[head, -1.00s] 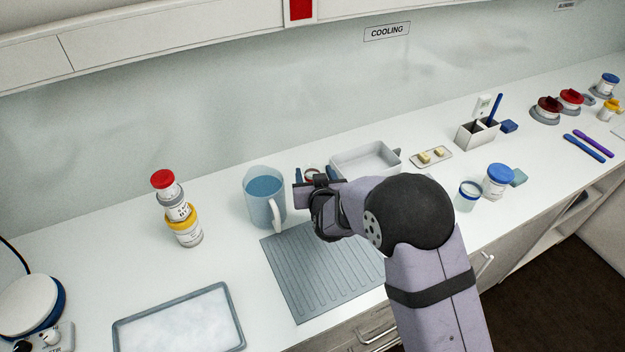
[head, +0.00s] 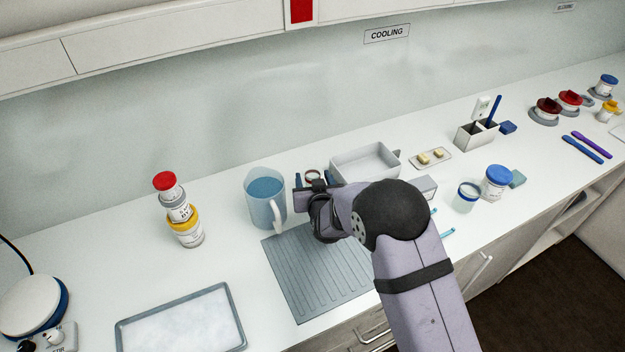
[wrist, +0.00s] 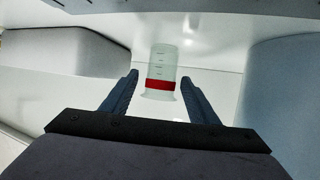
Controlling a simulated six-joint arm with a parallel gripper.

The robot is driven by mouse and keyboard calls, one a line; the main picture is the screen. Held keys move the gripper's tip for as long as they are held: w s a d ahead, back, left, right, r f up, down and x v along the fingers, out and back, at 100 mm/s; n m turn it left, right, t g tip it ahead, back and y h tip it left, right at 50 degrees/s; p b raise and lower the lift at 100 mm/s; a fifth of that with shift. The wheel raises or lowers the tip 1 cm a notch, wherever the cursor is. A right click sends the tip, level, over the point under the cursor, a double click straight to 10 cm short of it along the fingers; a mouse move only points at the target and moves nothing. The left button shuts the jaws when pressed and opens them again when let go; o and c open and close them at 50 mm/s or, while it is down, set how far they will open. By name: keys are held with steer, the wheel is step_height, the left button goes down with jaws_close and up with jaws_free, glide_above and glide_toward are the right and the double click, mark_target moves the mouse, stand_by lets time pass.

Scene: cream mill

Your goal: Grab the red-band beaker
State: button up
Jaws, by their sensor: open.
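The red-band beaker (wrist: 160,84) is clear, with dark graduation marks and a red band, and shows in the middle of the wrist view. In the head view only its rim (head: 313,173) shows, past my gripper; the rest is hidden. My gripper (head: 312,181) is open, low over the counter between the blue jug and the white tray. In the wrist view its two dark blue fingers (wrist: 160,76) point at the beaker, one on each side in the picture, with gaps to it. I cannot tell how deep the beaker is between them.
The jug (head: 265,203) stands close left of my gripper, its handle toward it. The white tray (head: 362,163) is close on the right. A ribbed grey mat (head: 300,275) lies in front. Stacked jars (head: 180,210) stand farther left.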

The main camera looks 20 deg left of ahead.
mark_target(312, 175)
steer(key=shift+f+p+x, duration=0.2)
steer(key=shift+p+x, duration=0.85)
steer(key=shift+x, duration=1.4)
steer(key=shift+s+f, duration=0.1)
steer(key=c, duration=1.1)
